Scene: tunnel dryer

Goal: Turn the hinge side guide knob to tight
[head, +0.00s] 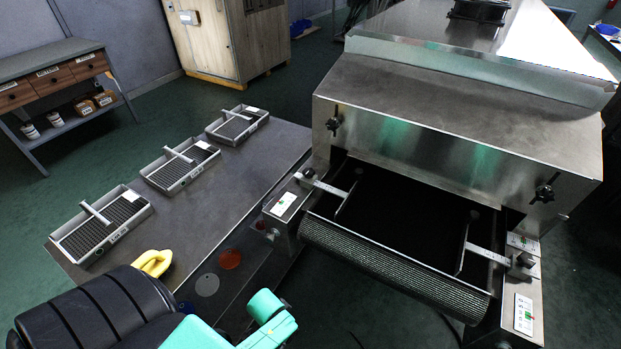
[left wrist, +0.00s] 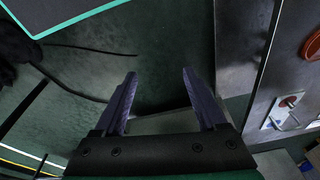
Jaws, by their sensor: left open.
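The dryer's mesh conveyor belt (head: 390,268) has a side guide at each edge. A dark knob (head: 308,173) sits on the left guide's bracket, and another dark knob (head: 525,260) sits on the right guide's bracket. I cannot tell which one is the hinge side. Small marked plates lie by them, a left plate (head: 285,204) and a right plate (head: 523,314); their pointers are too small to read. My left gripper (left wrist: 158,75) is open and empty, over dark floor in the left wrist view. Its fingers do not show in the head view. My right gripper is not in view.
The metal hood (head: 450,105) carries two black star knobs, left (head: 333,122) and right (head: 544,190). A grey table (head: 240,170) on the left holds three trays and a yellow object (head: 153,262). A drawer bench (head: 55,75) and wooden cabinet (head: 205,40) stand behind.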

